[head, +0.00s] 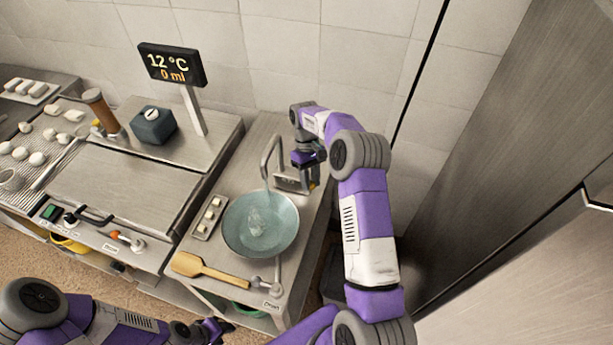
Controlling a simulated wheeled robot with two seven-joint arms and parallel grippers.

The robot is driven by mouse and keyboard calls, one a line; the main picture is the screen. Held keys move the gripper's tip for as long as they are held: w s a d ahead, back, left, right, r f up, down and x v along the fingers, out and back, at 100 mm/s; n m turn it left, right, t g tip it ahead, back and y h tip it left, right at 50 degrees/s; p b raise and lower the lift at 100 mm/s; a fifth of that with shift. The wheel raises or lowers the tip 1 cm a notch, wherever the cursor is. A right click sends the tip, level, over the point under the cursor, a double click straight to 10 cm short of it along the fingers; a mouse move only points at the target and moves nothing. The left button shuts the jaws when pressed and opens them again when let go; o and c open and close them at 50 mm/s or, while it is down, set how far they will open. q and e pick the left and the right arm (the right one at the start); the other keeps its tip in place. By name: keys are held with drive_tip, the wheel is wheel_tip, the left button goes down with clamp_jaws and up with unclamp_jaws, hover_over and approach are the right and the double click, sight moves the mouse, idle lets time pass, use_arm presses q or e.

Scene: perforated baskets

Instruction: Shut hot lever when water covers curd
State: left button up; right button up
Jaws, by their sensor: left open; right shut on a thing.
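A grey tap (268,155) arches over a pale blue-green bowl (232,240) on the right counter. A pale lump, the curd (257,221), lies in the middle of the bowl; I cannot tell how far water covers it. My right gripper (306,178) is at the small tap panel (288,182) behind the bowl, shut on what looks like a lever. The gripper hides most of it, and I cannot read which lever it is. My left gripper (212,328) is open and empty at the bottom edge, apart from the counter.
A display (172,65) reads 12 °C and 0 ml. A wooden paddle (210,270) lies in front of the bowl, with a small tray (208,218) to the left. A drain handle (268,286) is at the front. White pieces lie on the far-left counter.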

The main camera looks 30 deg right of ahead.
drive_tip(key=shift+w+d+n+h+p, duration=0.3)
drive_tip(key=shift+d+n+h, duration=0.35)
drive_tip(key=shift+n, duration=0.95)
drive_tip(key=shift+w+d+n+h+p, duration=0.15)
drive_tip(key=shift+d+n+h+p, duration=0.45)
drive_tip(key=shift+n, duration=1)
drive_tip(key=shift+w+d+n+h+p, duration=0.2)
drive_tip(key=shift+d+n+h, duration=0.45)
drive_tip(key=shift+n, duration=0.95)
drive_tip(key=shift+a, duration=0.15)
drive_tip(key=o, duration=1)
drive_tip(key=shift+o, duration=0.2)
drive_tip(key=v, duration=0.7)
drive_tip(key=shift+a+r, duration=0.15)
drive_tip(key=shift+r, duration=0.15)
